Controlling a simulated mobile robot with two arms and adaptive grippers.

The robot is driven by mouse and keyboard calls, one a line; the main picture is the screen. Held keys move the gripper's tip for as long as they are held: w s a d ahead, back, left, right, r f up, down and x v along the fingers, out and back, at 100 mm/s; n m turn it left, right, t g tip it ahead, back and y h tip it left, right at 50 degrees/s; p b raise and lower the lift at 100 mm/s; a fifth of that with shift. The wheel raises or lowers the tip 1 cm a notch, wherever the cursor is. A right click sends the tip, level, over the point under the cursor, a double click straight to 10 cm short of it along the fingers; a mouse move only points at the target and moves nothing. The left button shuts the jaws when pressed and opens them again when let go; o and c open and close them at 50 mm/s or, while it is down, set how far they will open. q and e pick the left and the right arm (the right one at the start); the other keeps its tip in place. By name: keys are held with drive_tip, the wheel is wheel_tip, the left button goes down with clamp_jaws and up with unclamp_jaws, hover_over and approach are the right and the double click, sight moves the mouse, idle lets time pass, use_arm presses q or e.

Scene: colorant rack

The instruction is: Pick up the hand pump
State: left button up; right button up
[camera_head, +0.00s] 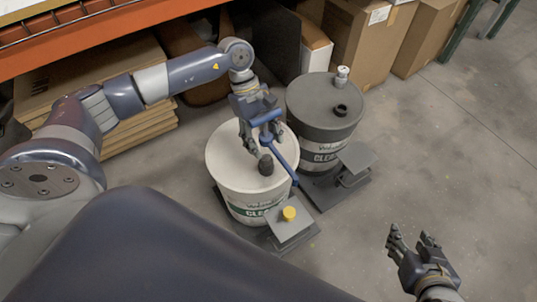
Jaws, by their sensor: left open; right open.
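A blue hand pump (284,152) with a long slanting lever is at the white drum (225,160), above a black fitting (265,165) on its lid. My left gripper (262,142) is over the lid, open, with its fingers around or right beside the pump's upper part. The gripper partly hides the pump, and I cannot tell whether the fingers touch it. My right gripper (411,238) is open and empty over the bare floor at the lower right.
A dark grey drum (305,110) with a white cap (342,75) and a black opening stands close behind. Grey pedal-like stands (355,160) are by both drums, one with a yellow knob (289,213). Cardboard boxes (375,35) line the back. The floor (450,150) at right is clear.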

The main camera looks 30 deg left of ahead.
use_arm(q)
drive_tip(key=shift+f, duration=0.1)
clamp_jaws()
idle(0.4)
